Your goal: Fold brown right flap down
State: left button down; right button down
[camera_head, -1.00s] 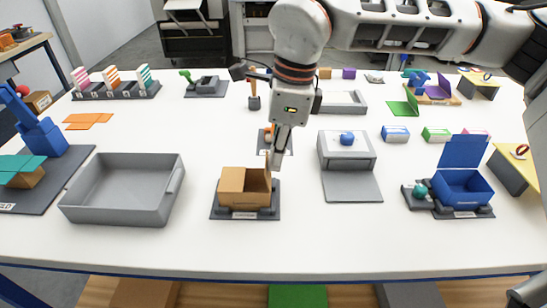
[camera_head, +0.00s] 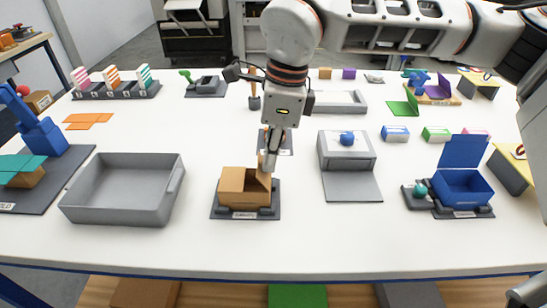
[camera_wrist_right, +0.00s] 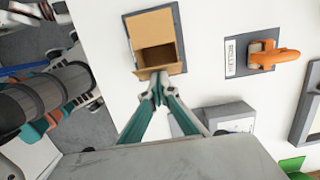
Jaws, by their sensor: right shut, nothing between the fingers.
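The brown box (camera_head: 245,197) stands on a dark base plate (camera_head: 215,214) near the table's front middle. Its left flap (camera_head: 232,180) lies over the left part of the opening; the rest is open and shows the dark inside. The right flap (camera_wrist_right: 148,73) shows as a narrow strip beside my fingertips in the wrist view and looks raised. My right gripper (camera_head: 266,168) is shut and empty, pointing down at the box's right edge. Its fingertips (camera_wrist_right: 158,88) appear at or against the flap; exact contact is unclear. My left gripper is not in view.
A grey tray (camera_head: 120,215) stands left of the box. An orange object (camera_wrist_right: 272,57) on a plate is close behind. The front table strip is clear.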

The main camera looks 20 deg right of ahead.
aim_at(258, 163)
jog(key=shift+a+f, duration=0.1)
jog(key=shift+a, duration=0.05)
jog(key=shift+w+a+f, duration=0.15)
jog(key=shift+a+f, duration=0.05)
jog(key=shift+a, duration=0.2)
dwell(0.5)
jog(key=shift+w+a+f, duration=0.1)
jog(key=shift+a+f, duration=0.3)
jog(key=shift+a, duration=0.05)
dwell(0.4)
jog(key=shift+w+a+f+b, duration=0.1)
jog(key=shift+a+f+b, duration=0.2)
jog(key=shift+f, duration=0.35)
dwell(0.4)
dwell(0.4)
